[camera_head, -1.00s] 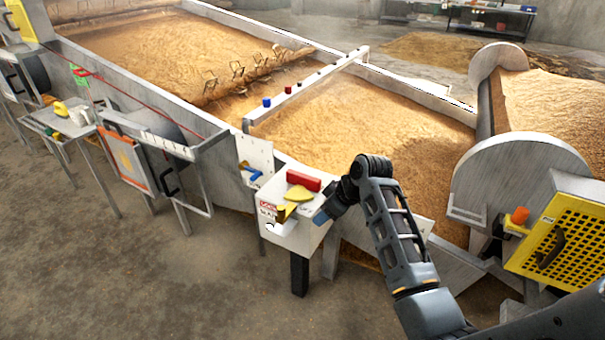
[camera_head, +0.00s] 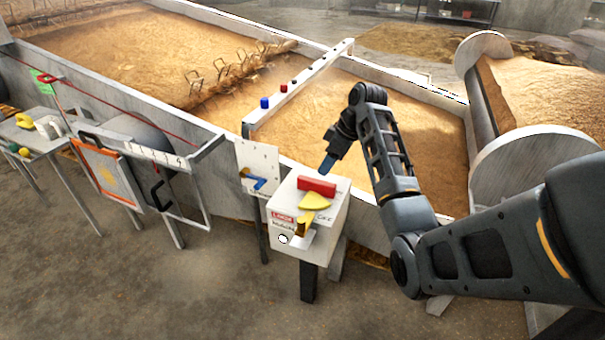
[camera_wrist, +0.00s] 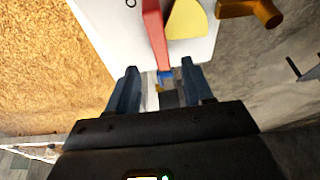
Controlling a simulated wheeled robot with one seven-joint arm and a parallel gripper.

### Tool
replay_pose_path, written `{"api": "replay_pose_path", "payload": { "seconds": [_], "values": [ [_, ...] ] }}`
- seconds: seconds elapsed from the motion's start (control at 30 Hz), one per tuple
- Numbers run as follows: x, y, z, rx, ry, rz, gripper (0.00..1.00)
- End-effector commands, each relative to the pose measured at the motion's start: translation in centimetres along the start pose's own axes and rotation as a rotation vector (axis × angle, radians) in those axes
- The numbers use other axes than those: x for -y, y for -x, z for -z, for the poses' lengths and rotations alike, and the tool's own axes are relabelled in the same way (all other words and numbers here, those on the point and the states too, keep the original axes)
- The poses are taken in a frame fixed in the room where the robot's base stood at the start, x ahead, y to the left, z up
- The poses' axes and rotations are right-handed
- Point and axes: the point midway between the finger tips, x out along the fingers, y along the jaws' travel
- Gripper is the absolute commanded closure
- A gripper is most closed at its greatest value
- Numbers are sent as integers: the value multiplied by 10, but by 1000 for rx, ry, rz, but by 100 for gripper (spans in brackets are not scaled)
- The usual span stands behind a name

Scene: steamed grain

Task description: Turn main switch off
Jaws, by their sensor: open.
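A white switch box (camera_head: 296,240) stands on a dark post beside the grain bed. On its top lie a red bar-shaped part (camera_head: 316,187) and a yellow part (camera_head: 314,201). A brass-yellow handle (camera_head: 303,224) sticks out at its front, near a red-and-white label. Which part is the main switch I cannot tell. My gripper (camera_head: 326,167) is just behind and above the box in the head view. In the wrist view my gripper (camera_wrist: 158,80) is open and empty, its fingers pointing at the red part (camera_wrist: 156,35). The yellow part (camera_wrist: 188,20) and the brass handle (camera_wrist: 250,12) show beyond.
A white plate with a blue handle (camera_head: 262,183) stands left of the box. The grain bed (camera_head: 360,120) with a metal crossbar (camera_head: 300,88) lies behind. A grey drum end (camera_head: 530,175) is at the right. The floor (camera_head: 190,290) in front is clear.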

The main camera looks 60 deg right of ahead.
Motion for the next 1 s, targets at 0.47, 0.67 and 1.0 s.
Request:
{"api": "replay_pose_path", "payload": {
  "seconds": [0.47, 0.67, 1.0],
  "values": [
    [0, -57, -1, 2, 0, 2, 49],
    [-1, -74, -1, 1, 0, 1, 49],
    [-1, -77, 0, 0, 0, 0, 51]
  ]
}}
